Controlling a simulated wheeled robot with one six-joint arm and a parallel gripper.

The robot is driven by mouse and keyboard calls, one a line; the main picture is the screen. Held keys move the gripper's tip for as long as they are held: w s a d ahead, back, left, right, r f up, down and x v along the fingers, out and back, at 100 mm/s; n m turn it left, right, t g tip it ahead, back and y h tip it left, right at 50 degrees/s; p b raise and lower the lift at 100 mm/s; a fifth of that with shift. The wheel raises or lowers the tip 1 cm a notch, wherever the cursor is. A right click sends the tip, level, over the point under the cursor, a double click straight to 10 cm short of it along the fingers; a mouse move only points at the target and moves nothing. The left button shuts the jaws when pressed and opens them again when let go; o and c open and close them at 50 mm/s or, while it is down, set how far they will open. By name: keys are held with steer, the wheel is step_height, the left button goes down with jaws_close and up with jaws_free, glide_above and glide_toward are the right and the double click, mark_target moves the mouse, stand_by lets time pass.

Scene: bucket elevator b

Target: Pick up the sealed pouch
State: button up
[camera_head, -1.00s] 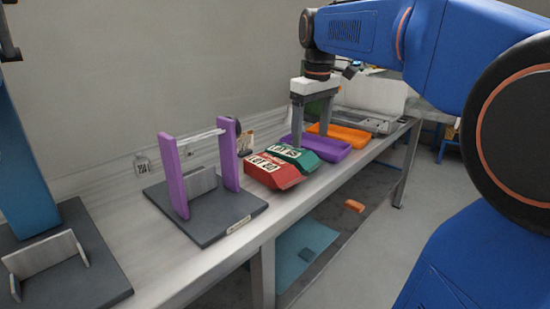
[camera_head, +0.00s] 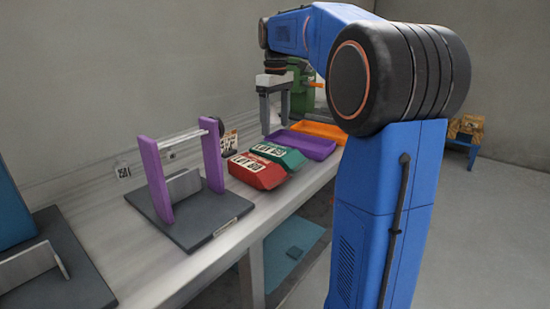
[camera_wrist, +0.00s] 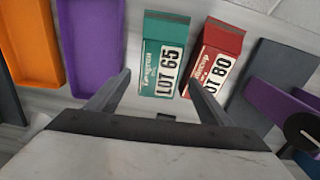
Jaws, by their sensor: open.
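Two pouch-like packs lie side by side on the bench. The red one (camera_head: 256,172), labelled LOT 80, is nearer, and the green one (camera_head: 284,156), labelled LOT 65, is just behind it. I cannot tell from the frames which is the sealed pouch. My gripper (camera_head: 275,127) is open and empty above the bench, pointing down behind the packs. In the wrist view the green pack (camera_wrist: 158,72) shows between my open fingers (camera_wrist: 160,78). The red pack (camera_wrist: 222,38) shows at the right finger's tip.
A purple tray (camera_head: 318,149) and an orange tray (camera_head: 318,129) sit beyond the packs. A purple-posted fixture on a dark base (camera_head: 205,222) stands nearer on the bench. A dark plate with a metal bracket (camera_head: 30,270) is at the left. The wall runs along the bench's back.

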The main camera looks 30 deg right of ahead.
mark_target(276, 150)
step_height(276, 150, down, 11)
steer(key=shift+s+f, duration=0.1)
steer(key=c, duration=0.5)
stand_by(0.4)
